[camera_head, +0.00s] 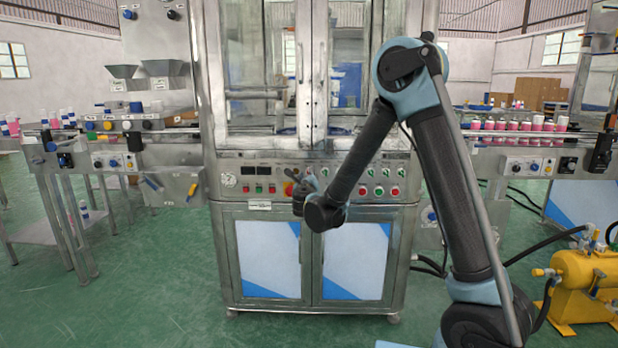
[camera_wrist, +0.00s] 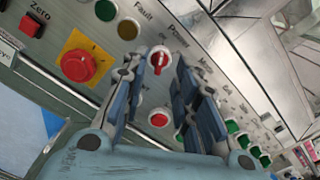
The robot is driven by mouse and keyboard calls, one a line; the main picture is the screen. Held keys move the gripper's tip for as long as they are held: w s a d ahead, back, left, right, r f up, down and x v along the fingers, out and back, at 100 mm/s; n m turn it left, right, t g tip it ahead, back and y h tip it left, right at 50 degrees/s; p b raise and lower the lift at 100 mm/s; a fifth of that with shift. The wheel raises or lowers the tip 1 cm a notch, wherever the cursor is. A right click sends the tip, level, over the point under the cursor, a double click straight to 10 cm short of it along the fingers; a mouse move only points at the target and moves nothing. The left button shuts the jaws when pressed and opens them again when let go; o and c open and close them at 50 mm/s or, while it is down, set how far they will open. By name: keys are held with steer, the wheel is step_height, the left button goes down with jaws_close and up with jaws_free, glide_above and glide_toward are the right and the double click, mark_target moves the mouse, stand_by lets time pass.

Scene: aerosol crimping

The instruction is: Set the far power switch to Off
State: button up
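A red rotary switch (camera_wrist: 159,60) with a pale handle bar sits on the steel control panel (camera_wrist: 222,62), below the label "Power" in the wrist view. Its bar stands about upright in that picture, toward small lettering that looks like "On". My gripper (camera_wrist: 158,74) is open, with one finger on each side of the switch and visible gaps to both. I cannot tell the exact depth of the fingertips. In the head view my gripper (camera_head: 304,184) is at the panel of the central cabinet and hides that part of it.
A red emergency knob on a yellow plate (camera_wrist: 84,59) is close left of my fingers. Another red control (camera_wrist: 159,118) lies below the switch, partly between the fingers. Green buttons (camera_wrist: 243,140) sit to the right. Conveyors with bottles (camera_head: 520,126) flank the cabinet.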

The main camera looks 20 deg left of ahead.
steer(key=v, duration=0.7)
steer(key=shift+s, duration=0.2)
steer(key=shift+d, duration=0.1)
steer(key=w+d+r+m+g+h, duration=0.1)
steer(key=w+d+m+h, duration=0.15)
steer(key=d+m, duration=0.6)
steer(key=w+d+m+g+h, duration=0.2)
steer(key=d+m+h, duration=0.15)
steer(key=d, duration=0.95)
steer(key=s+d+f+m+g+h, duration=0.1)
steer(key=s+d+m+g, duration=0.15)
steer(key=d+m, duration=0.45)
steer(key=s+d+f+m+g+h, duration=0.15)
steer(key=s+d+m, duration=0.25)
steer(key=d, duration=0.7)
steer(key=s+d+f+m+g, duration=0.4)
steer(key=s+d+m+g, duration=0.1)
steer(key=s+d+m, duration=0.6)
steer(key=s+f+m+g+y, duration=0.1)
steer(key=s+f+m+y, duration=0.1)
steer(key=s+m, duration=0.3)
steer(key=s+a+f+m+g+y, duration=0.1)
steer(key=s+f+m, duration=0.3)
steer(key=s, duration=0.8)
steer(key=shift+m+g+y, duration=0.55)
steer(key=shift+m+g, duration=0.05)
steer(key=shift+m, duration=0.2)
